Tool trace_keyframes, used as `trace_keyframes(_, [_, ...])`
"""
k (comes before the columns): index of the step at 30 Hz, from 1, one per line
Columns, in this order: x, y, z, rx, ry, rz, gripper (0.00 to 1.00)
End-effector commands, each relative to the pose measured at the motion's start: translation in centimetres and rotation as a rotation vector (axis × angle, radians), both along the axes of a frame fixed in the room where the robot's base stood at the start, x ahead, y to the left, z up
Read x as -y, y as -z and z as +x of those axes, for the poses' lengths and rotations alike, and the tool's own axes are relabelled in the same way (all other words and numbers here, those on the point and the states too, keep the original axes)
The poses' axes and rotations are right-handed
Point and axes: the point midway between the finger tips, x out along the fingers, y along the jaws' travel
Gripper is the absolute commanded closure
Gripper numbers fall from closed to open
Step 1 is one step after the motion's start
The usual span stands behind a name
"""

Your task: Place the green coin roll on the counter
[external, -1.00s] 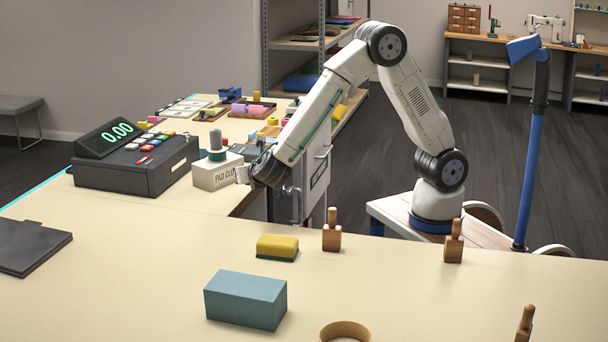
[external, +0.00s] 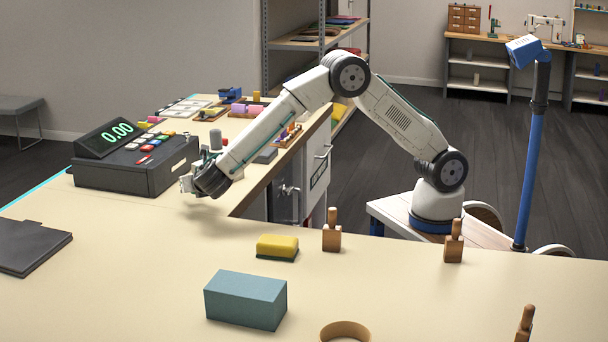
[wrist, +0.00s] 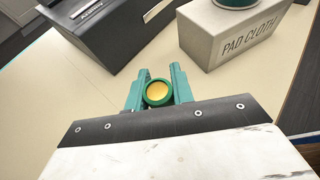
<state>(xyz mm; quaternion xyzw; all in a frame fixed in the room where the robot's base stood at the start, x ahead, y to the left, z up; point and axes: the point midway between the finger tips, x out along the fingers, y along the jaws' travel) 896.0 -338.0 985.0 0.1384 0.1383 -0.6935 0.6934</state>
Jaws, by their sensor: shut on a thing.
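The green coin roll (wrist: 157,92) is in the wrist view, seen end-on as a green ring around a yellow-gold centre. My gripper (wrist: 158,88) is shut on it, with one green finger on each side. In the external view my gripper (external: 187,184) is low over the counter (external: 330,285), in front of the cash register. The roll cannot be made out in the external view. I cannot tell whether the roll touches the counter.
The dark cash register (external: 137,165) stands just beyond my gripper. The box marked PAD CLOTH (wrist: 228,38) is close by at its right. A yellow sponge (external: 277,246), a blue-grey block (external: 246,300) and a dark folder (external: 32,247) lie on the counter. The counter's left-middle area is clear.

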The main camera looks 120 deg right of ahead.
Motion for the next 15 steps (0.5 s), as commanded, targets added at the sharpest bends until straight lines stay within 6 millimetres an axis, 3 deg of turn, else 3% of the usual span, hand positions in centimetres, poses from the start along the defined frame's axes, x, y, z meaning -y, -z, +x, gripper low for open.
trace_keyframes(3, [0.3, 0.4, 0.7, -0.002, 0.000, 0.000, 1.00])
trace_keyframes(9, [0.2, 3.3, 0.5, -0.003, 0.000, 0.000, 1.00])
trace_keyframes(15, [0.2, 3.5, 0.5, 0.000, 0.000, -0.001, 1.00])
